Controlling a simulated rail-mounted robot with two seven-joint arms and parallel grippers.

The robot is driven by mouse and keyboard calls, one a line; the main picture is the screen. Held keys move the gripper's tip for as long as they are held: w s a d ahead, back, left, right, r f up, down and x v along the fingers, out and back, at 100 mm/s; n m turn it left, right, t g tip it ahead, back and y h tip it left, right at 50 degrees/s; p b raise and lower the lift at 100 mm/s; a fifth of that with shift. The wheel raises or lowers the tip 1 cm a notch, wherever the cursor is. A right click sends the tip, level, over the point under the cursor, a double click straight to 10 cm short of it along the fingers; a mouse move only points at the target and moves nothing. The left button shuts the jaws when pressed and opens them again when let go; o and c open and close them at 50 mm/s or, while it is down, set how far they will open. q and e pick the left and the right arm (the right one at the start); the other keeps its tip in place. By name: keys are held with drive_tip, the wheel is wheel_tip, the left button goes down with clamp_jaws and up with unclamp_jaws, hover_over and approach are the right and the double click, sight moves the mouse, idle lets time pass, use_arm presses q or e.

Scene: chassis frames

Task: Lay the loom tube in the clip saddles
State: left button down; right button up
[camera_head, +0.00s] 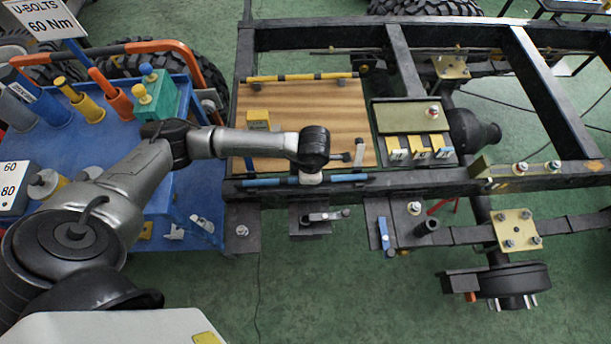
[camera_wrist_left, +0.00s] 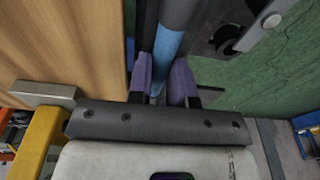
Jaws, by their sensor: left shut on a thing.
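A slim tube with blue and dark sections (camera_head: 262,182) lies lengthwise along the near rail of the chassis frame. My left gripper (camera_head: 310,178) reaches down over its middle and is shut on it. In the left wrist view the purple fingers of my left gripper (camera_wrist_left: 162,78) stand on both sides of the tube (camera_wrist_left: 168,48). A yellow-and-black banded tube (camera_head: 297,77) lies along the far edge of the wooden board. The clip saddles under the blue tube cannot be made out, nor whether it rests in them. My right gripper is not in view.
The wooden board (camera_head: 300,110) spans the frame behind the near rail (camera_head: 430,180). A yellow block (camera_head: 257,119) stands on it. A tray of yellow-labelled blocks (camera_head: 410,113) is to its right. A blue cart (camera_head: 190,195) with tools stands at left.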

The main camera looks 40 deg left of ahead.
use_arm(q)
drive_tip(key=c, duration=1)
unclamp_jaws()
drive_tip(key=shift+f, duration=0.1)
drive_tip(key=shift+c, duration=0.2)
